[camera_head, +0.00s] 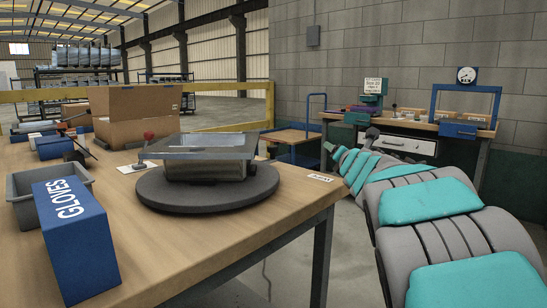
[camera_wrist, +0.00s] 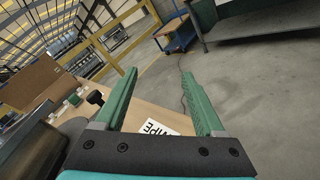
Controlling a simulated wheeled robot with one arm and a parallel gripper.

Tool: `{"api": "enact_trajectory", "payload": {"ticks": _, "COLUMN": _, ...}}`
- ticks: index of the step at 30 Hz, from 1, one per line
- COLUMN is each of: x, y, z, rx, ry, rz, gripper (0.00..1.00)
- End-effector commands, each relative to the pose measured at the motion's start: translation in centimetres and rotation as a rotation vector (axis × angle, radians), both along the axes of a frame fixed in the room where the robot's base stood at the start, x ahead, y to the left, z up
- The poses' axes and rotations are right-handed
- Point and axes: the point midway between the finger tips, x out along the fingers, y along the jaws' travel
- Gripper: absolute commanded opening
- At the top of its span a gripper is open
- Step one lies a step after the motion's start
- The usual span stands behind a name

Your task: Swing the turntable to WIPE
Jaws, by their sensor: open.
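The turntable (camera_head: 208,190) is a dark round disc lying flat on the wooden table. A shallow metal-and-glass-like tray (camera_head: 205,147) sits on it. A white label (camera_head: 319,177) lies at the table's right corner. In the wrist view a label reading WIPE (camera_wrist: 159,129) shows between the finger bases. My gripper (camera_wrist: 160,73) is open and empty, with green fingers apart. In the head view it is beyond the table's right edge, apart from the turntable. A dark rounded edge (camera_wrist: 32,152) at the wrist view's left may be part of the turntable load; I cannot tell.
A blue GLOVES box (camera_head: 80,240) and grey bin (camera_head: 24,185) are at left, cardboard boxes (camera_head: 134,102) behind. A workbench (camera_head: 405,128) stands back right.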

Motion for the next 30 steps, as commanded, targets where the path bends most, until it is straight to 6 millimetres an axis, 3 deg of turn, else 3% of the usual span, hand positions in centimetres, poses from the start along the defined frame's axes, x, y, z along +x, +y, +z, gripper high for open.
{"api": "enact_trajectory", "payload": {"ticks": 1, "x": 1.3, "y": 3.1, "z": -0.2, "rx": -0.124, "ry": -0.055, "rz": 0.105, "gripper": 0.71}}
{"api": "enact_trajectory", "payload": {"ticks": 3, "x": 2.2, "y": 6.9, "z": -0.4, "rx": -0.277, "ry": -0.129, "rz": 0.236, "gripper": 0.71}}
{"api": "enact_trajectory", "payload": {"ticks": 6, "x": 2.3, "y": 11.1, "z": -0.7, "rx": -0.434, "ry": -0.219, "rz": 0.372, "gripper": 0.71}}
{"api": "enact_trajectory", "payload": {"ticks": 9, "x": 2.2, "y": 13.5, "z": -1.4, "rx": -0.523, "ry": -0.272, "rz": 0.457, "gripper": 0.71}}
{"api": "enact_trajectory", "payload": {"ticks": 17, "x": 3.1, "y": 15.5, "z": -1.3, "rx": -0.564, "ry": -0.303, "rz": 0.494, "gripper": 0.71}}
{"api": "enact_trajectory", "payload": {"ticks": 30, "x": 7.3, "y": 18.3, "z": -1.4, "rx": -0.559, "ry": -0.297, "rz": 0.492, "gripper": 0.71}}
